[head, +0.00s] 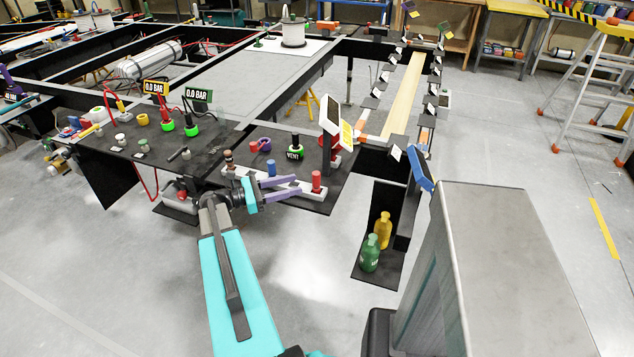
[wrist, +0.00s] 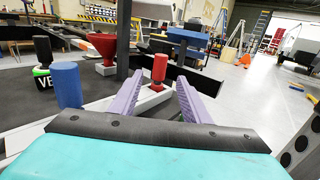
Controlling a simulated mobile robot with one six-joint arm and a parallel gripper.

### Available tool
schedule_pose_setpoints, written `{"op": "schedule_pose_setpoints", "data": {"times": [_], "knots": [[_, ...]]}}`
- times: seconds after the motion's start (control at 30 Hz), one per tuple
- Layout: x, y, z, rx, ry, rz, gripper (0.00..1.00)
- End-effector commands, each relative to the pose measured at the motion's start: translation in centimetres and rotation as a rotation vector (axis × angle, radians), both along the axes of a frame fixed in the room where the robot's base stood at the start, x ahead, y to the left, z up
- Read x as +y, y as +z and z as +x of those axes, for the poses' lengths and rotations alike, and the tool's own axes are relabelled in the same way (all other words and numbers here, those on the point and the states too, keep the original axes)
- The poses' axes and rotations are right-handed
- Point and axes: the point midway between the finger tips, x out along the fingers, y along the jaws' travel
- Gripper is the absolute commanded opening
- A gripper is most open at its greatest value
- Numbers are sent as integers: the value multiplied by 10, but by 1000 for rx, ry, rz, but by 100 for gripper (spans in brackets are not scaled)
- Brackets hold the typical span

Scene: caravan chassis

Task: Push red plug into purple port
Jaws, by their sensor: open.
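The red plug (head: 316,181) stands upright at the right end of a white rail (head: 300,189) near the edge of the dark panel. My gripper (head: 297,184) has purple fingers, spread apart, pointing right toward the plug. In the wrist view the red plug (wrist: 159,69) shows between and just beyond the fingertips (wrist: 160,78), and nothing is held. A purple ring-shaped fitting (head: 265,144) sits further back on the panel beside a small red part (head: 254,147). I cannot tell whether it is the purple port. It is not clearly seen in the wrist view.
A blue plug (head: 272,168) stands on the rail behind my fingers; it also shows at left in the wrist view (wrist: 66,84). A black-and-green VENT knob (head: 294,148) and a tilted display (head: 331,115) stand nearby. Green (head: 370,252) and yellow (head: 383,230) bottles stand on a low shelf.

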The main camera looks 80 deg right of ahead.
Motion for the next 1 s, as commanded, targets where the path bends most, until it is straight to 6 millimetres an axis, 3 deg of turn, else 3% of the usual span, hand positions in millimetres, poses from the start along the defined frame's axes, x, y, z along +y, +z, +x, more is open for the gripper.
{"op": "schedule_pose_setpoints", "data": {"times": [0.3, 0.77, 1.0], "knots": [[-19, 1, -35, 0, -1, 0, 43], [-22, 0, -40, 0, 0, 0, 43], [-30, 1, -56, 1, -2, 2, 43]]}}
